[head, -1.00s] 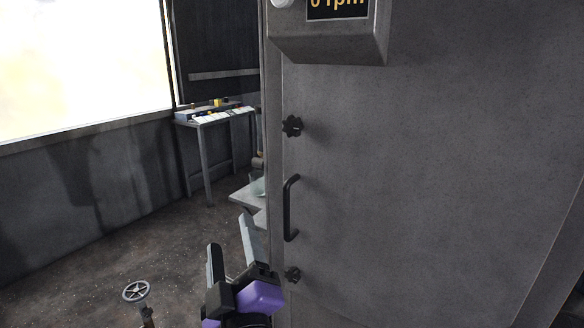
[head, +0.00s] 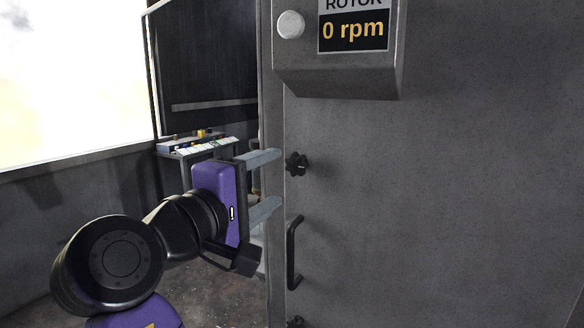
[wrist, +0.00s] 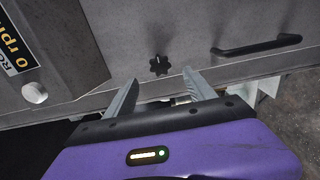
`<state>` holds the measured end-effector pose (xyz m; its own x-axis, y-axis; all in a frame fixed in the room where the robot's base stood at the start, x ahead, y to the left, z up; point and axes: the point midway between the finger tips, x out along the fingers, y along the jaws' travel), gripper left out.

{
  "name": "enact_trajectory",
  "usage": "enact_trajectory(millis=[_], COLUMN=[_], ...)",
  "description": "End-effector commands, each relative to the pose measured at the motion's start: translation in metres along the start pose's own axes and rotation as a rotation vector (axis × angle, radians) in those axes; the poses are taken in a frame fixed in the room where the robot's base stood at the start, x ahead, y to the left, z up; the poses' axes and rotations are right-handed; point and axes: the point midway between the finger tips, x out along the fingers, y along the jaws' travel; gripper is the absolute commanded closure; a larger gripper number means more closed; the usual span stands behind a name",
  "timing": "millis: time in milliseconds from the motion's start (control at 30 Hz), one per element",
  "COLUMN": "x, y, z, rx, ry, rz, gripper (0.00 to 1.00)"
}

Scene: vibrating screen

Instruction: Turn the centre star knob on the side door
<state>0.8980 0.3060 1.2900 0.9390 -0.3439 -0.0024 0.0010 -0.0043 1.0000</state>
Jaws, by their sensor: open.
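A black star knob (head: 296,164) sits near the left edge of the grey side door (head: 430,200), above the black handle (head: 294,252). A second star knob (head: 295,322) is below the handle, cut by the frame's bottom edge. I cannot tell from these views how many knobs the door has. My gripper (head: 280,178) is open and empty, left of the door, with its fingers pointing right. The upper fingertip is close to the upper knob. In the wrist view this knob (wrist: 160,65) lies just beyond and between the fingertips (wrist: 160,78), apart from both.
A box with a round white button (head: 290,25) and a "0 rpm" display (head: 353,30) juts out above the knob. In the wrist view the handle (wrist: 255,45) is right of the knob. A control desk (head: 195,148) stands behind, at left.

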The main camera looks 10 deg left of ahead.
Motion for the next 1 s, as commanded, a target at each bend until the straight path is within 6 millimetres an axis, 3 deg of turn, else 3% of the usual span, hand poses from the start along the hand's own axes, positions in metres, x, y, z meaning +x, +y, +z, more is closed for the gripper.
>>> enact_trajectory(millis=[500,900,933,1000], x=[0.067,0.077,0.077,0.077], y=[0.001,0.001,0.001,0.001], z=[-0.001,-0.001,-0.001,-0.001], rx=[-0.006,-0.003,-0.003,-0.003], ry=[0.003,0.005,0.005,0.005], rz=[0.002,0.002,0.002,0.002], gripper=[0.37,0.37,0.39,0.52])
